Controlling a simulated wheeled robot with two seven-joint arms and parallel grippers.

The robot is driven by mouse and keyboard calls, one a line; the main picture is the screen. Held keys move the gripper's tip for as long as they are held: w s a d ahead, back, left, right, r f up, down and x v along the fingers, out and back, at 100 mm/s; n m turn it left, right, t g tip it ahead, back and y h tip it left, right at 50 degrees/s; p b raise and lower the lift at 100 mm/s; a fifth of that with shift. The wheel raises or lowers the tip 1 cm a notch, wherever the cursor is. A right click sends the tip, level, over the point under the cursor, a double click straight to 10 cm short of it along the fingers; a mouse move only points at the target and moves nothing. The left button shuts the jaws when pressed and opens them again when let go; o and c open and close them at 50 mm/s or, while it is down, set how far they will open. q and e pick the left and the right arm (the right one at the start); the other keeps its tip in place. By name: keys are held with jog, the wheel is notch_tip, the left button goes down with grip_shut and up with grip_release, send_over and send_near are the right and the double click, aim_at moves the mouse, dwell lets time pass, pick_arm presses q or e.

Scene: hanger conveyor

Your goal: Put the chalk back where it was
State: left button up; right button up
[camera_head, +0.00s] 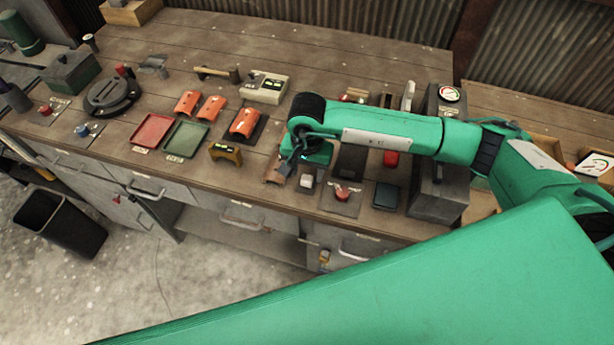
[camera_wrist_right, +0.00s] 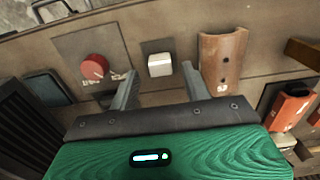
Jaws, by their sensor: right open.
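A small white block, which looks like the chalk (camera_head: 307,181), sits near the front edge of the workbench (camera_head: 330,60). In the right wrist view the chalk (camera_wrist_right: 160,65) lies ahead of my fingers, in line with the gap between them. My right gripper (camera_head: 289,161) points down over the bench just left of the chalk in the head view. Its two fingers (camera_wrist_right: 159,74) are apart with nothing held. I cannot tell the exact height of the fingertips above the bench. My left gripper is not in view.
A red knob on a plate (camera_head: 342,194) sits right of the chalk. An orange-brown curved tile (camera_wrist_right: 222,62) stands close beside it in the wrist view. A yellow level (camera_head: 226,154), a green tray (camera_head: 186,139) and a red tray (camera_head: 153,131) lie left. The back of the bench is mostly clear.

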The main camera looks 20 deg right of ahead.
aim_at(307, 178)
notch_tip(307, 178, up, 9)
jog(key=b, duration=0.3)
jog(key=shift+r, duration=0.2)
